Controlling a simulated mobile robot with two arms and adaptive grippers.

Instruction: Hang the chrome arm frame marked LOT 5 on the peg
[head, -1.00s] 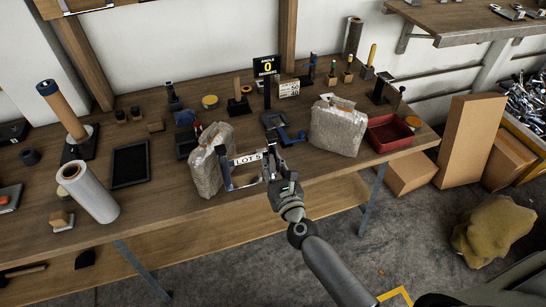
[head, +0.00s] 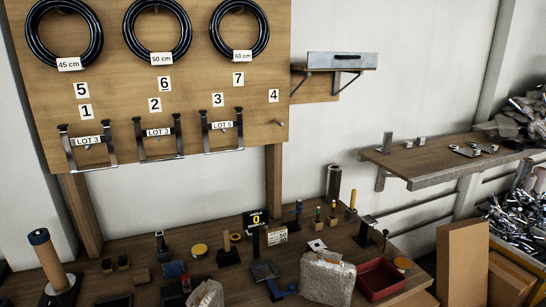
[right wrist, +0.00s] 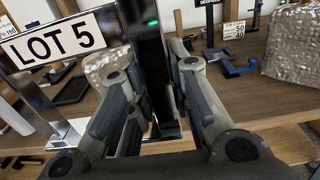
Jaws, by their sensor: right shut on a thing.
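In the right wrist view my right gripper (right wrist: 160,120) is shut on an upright chrome bar of the arm frame (right wrist: 150,60). The frame's white tag (right wrist: 58,48) reads LOT 5 and sits left of the fingers. In the head view a wooden peg board (head: 190,85) hangs on the wall. Three chrome frames hang under numbers 1, 2 and 3: a LOT 3 frame (head: 88,163), another LOT 3 frame (head: 160,157) and a LOT 5 frame (head: 222,152). The spot under number 4 has a small bare peg (head: 281,123). The held frame and both grippers are outside the head view.
Black hose coils (head: 158,60) hang along the board's top, above numbers 5, 6 and 7. A small wall shelf (head: 342,62) is right of the board. Below, the workbench (head: 225,265) carries a red tray (head: 382,279), a wrapped bundle (head: 327,278) and several tools.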

